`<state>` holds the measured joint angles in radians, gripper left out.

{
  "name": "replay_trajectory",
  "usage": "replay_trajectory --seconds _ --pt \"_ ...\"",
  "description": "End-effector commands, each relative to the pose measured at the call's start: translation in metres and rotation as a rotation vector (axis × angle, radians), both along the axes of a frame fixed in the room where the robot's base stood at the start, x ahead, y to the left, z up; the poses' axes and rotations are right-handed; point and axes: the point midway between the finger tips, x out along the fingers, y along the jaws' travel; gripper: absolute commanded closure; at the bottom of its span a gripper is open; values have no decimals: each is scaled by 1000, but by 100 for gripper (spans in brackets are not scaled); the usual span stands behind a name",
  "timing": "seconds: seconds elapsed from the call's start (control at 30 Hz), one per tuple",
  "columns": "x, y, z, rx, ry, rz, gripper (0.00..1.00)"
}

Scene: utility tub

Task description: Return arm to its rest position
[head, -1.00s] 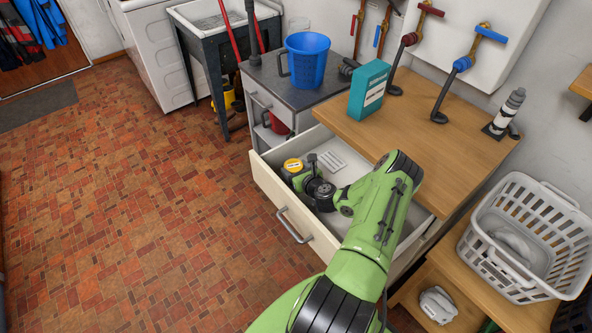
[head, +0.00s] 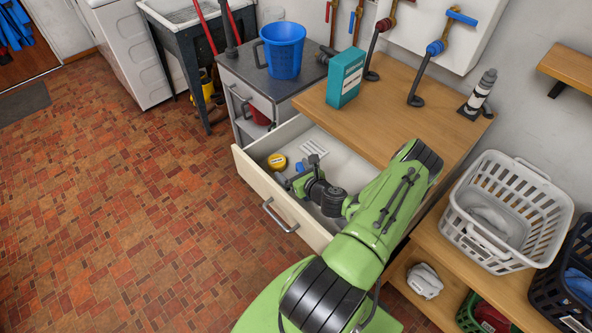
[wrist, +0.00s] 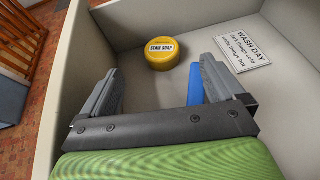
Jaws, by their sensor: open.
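My arm reaches over the open cream drawer (head: 254,171) from the lower right in the head view. My gripper (head: 291,181) is over the drawer's front part. In the wrist view my gripper (wrist: 158,76) has its two grey fingers wide apart with nothing held between them. A round yellow stain soap tin (head: 277,161) lies in the drawer beyond the fingers; it also shows in the wrist view (wrist: 162,54). A blue object (wrist: 195,84) lies behind the right finger, partly hidden. A white "WASH DAY" card (wrist: 242,46) lies on the drawer floor to the right.
A wooden counter (head: 400,110) is above the drawer, with a teal box (head: 345,77) on it. A blue bucket (head: 284,50) stands on the grey cabinet (head: 262,84). A white laundry basket (head: 508,211) is to the right. The brick floor at left is clear.

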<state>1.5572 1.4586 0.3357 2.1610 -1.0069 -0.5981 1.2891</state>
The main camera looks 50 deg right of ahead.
Motion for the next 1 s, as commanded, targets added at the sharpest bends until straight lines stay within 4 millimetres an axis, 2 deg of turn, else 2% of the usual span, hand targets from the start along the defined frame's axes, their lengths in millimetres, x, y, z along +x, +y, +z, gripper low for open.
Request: replay_trajectory --seconds 0.17,0.73,1.0 --pt "-13 4 6 0 -2 0 4" --pt "-13 4 8 -1 -2 1 4" --pt "-13 4 55 -1 -2 0 4"
